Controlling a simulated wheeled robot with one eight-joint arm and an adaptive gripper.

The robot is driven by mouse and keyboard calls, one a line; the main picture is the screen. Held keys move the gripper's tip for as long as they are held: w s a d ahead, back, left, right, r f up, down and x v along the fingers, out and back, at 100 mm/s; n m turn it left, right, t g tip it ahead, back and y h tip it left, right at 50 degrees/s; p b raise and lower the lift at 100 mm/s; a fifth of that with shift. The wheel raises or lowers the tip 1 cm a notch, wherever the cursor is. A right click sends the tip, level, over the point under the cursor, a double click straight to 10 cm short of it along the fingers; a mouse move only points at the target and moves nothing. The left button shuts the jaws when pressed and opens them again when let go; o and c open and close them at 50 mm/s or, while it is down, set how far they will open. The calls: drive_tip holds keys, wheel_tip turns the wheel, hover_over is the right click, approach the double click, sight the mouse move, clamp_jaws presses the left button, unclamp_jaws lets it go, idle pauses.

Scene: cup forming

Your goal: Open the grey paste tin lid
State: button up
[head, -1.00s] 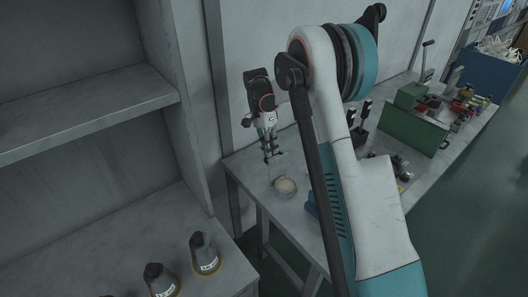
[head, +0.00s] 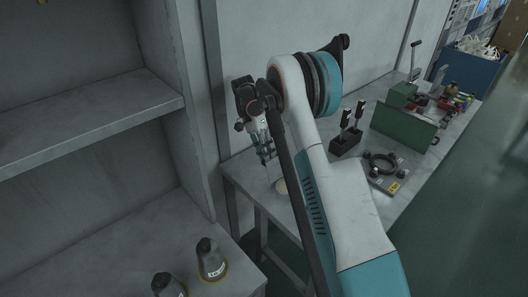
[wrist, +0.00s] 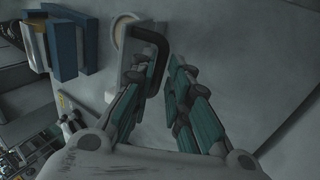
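The grey paste tin (head: 281,187) stands on the workbench in the head view, mostly hidden behind my arm. In the wrist view, the tin (wrist: 124,31) shows a round tan surface inside a pale rim at the top. A pale grey flat lid-like part (wrist: 128,78) with a dark, bent handle (wrist: 158,45) is beside it. My gripper (wrist: 168,66) is open, with a gap between its fingers and nothing visible held. The handle is close to the left finger; I cannot tell if they touch. In the head view, my gripper (head: 267,154) is just above the tin.
Blue and white blocks (wrist: 62,42) stand near the tin in the wrist view. Grey shelving (head: 90,115) with dark conical containers (head: 211,258) borders the left.

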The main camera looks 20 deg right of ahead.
drive_tip(key=shift+o, duration=0.8)
drive_tip(key=shift+s+d+f, duration=0.35)
drive_tip(key=shift+s+d, duration=0.05)
drive_tip(key=shift+s, duration=0.15)
drive_tip(key=shift+w+a+r, duration=0.1)
drive_tip(key=shift+a, duration=0.05)
drive_tip(key=v, duration=0.7)
drive_tip(key=shift+w, duration=0.15)
drive_tip(key=shift+r, duration=0.15)
drive_tip(key=shift+c, duration=0.2)
